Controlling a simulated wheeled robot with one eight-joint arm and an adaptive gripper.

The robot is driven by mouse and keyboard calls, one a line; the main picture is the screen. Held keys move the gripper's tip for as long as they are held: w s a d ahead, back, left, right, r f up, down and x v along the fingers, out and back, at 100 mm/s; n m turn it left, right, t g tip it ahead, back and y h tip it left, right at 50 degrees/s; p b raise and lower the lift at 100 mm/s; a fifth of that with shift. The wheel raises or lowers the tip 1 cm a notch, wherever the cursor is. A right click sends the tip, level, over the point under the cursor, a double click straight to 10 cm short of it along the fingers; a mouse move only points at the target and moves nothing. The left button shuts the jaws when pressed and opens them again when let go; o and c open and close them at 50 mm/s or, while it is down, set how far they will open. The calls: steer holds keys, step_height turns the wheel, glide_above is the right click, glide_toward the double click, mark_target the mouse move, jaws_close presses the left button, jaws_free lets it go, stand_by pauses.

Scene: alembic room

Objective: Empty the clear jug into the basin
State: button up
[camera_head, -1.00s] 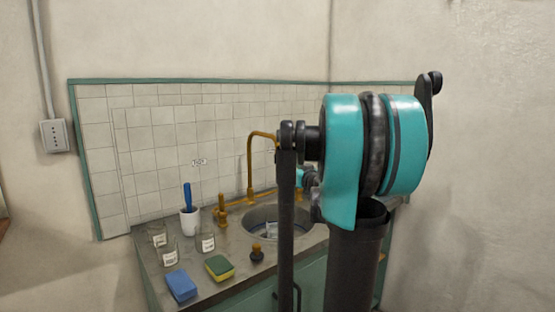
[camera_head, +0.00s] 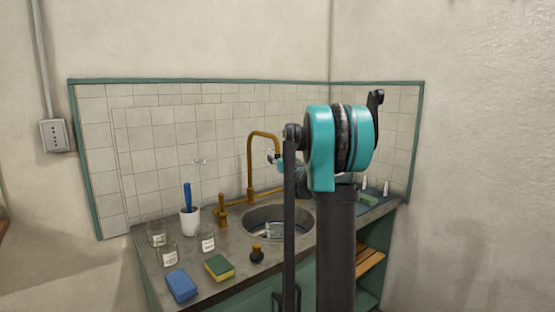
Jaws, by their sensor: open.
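Several clear glass vessels with white labels stand at the left of the counter: a back one (camera_head: 157,236), a front one (camera_head: 169,256) and a right one (camera_head: 207,241). I cannot tell which, if any, is the jug, or what they hold. The round metal basin (camera_head: 252,218) is set into the counter, partly hidden by my arm. A small pale object (camera_head: 272,230) shows inside it, too small to name. My gripper (camera_head: 272,156) shows only small, beside the tap above the basin, mostly hidden by my arm. It is open and nothing shows in it.
A brass tap (camera_head: 250,165) arches over the basin. A white cup (camera_head: 189,222) with a blue-handled tool, a blue sponge (camera_head: 181,285), a green-yellow sponge (camera_head: 219,267) and a dark stopper (camera_head: 257,252) stand on the counter. A faint label-like mark (camera_head: 200,162) shows before the tiles.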

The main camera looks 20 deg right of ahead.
steer(key=shift+w, duration=0.15)
jaws_close()
stand_by(0.4)
